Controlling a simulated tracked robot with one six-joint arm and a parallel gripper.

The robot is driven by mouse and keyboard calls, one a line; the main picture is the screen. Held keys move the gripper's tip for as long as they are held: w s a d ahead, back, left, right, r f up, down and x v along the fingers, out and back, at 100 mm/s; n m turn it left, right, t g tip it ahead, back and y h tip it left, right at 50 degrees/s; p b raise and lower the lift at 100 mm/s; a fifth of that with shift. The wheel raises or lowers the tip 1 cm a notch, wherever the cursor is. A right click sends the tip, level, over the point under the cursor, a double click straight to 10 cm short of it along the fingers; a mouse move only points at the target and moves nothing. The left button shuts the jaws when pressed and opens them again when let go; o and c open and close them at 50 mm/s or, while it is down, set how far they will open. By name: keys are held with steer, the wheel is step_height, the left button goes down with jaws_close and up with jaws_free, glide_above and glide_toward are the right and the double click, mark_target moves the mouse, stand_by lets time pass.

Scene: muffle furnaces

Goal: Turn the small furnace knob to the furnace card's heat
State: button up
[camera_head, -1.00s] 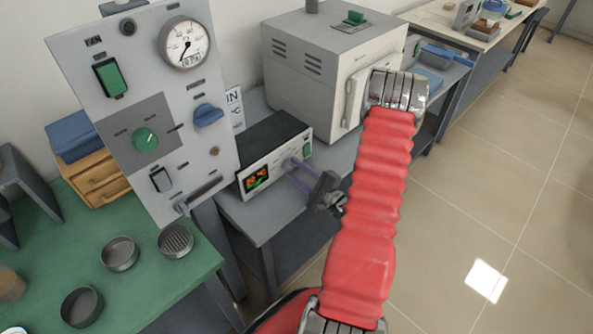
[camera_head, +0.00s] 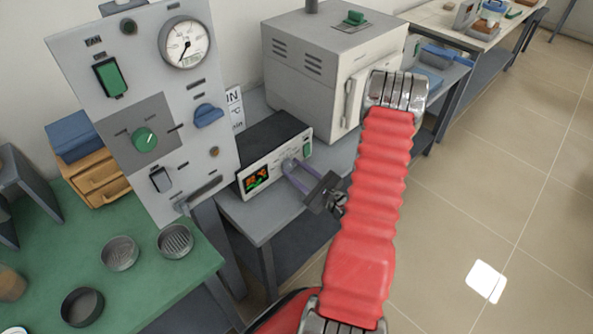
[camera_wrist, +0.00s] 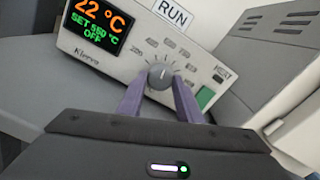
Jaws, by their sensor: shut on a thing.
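The knob (camera_wrist: 160,76) is round and dark grey with a pale pointer line, on the front of the small Kleeva control box (camera_head: 275,152). My gripper (camera_head: 291,168) is shut on the knob, one purple finger on each side of it. A white card (camera_head: 236,107) stands behind the box, partly hidden by the tall panel. In the wrist view its edge (camera_wrist: 172,12) shows only the word RUN; its heat value is not readable.
A tall grey panel (camera_head: 190,90) with a gauge, switches and knobs stands left of the box. A white furnace (camera_head: 330,65) stands behind it, right. A green rocker switch (camera_wrist: 205,97) sits close to my right finger. Open floor lies to the right.

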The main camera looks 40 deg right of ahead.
steer(key=m, duration=0.4)
steer(key=shift+a+f+m, duration=0.1)
steer(key=shift+m, duration=0.2)
steer(key=m, duration=0.4)
steer(key=shift+m, duration=0.3)
steer(key=m, duration=0.4)
steer(key=shift+m, duration=2.1)
steer(key=o, duration=1)
steer(key=shift+o, duration=0.2)
steer(key=shift+s, duration=0.15)
steer(key=s, duration=1.3)
steer(key=shift+s+d, duration=0.25)
steer(key=shift+d, duration=0.05)
